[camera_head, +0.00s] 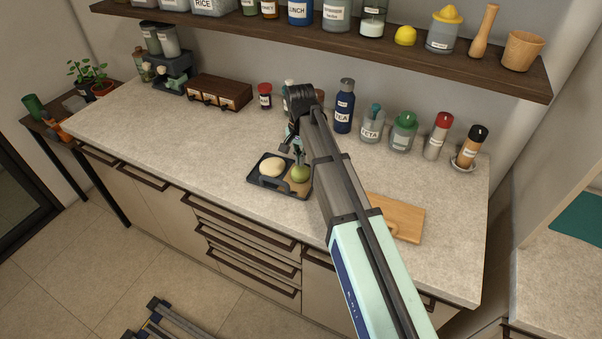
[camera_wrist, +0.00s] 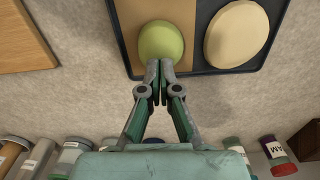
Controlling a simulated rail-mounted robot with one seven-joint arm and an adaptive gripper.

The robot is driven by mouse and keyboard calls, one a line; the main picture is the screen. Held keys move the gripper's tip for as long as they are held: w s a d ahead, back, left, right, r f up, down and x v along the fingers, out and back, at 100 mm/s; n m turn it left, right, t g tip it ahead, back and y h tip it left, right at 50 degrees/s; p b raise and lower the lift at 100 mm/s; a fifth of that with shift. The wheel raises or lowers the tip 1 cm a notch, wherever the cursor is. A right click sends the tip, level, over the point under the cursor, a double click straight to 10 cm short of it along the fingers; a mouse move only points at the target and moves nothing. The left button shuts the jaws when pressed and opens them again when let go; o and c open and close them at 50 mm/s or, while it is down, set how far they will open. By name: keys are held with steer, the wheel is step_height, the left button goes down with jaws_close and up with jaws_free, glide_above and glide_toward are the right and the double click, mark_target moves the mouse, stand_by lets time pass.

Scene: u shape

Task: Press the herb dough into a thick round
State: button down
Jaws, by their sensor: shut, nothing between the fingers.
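The herb dough (camera_head: 300,173) is a green ball on the brown half of a dark tray (camera_head: 257,191). It also shows in the wrist view (camera_wrist: 161,40), where it looks rounded. My gripper (camera_head: 299,156) is shut with nothing between its fingers. In the wrist view its fingertips (camera_wrist: 160,66) meet at the near edge of the ball and overlap it; I cannot tell whether they touch it. A pale, flat round of dough (camera_head: 271,167) lies beside the green ball on the dark half of the tray, also in the wrist view (camera_wrist: 236,33).
A wooden board (camera_head: 403,216) lies to the right of the tray, partly behind my arm. Bottles and jars, such as the blue tea bottle (camera_head: 344,108), line the back of the counter. The counter (camera_head: 190,140) left of the tray is clear.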

mark_target(300, 172)
steer(key=shift+f+b, duration=0.35)
steer(key=shift+f, duration=0.6)
stand_by(0.5)
steer(key=shift+r, duration=0.15)
stand_by(0.3)
step_height(300, 172, up, 9)
steer(key=p, duration=0.5)
stand_by(0.4)
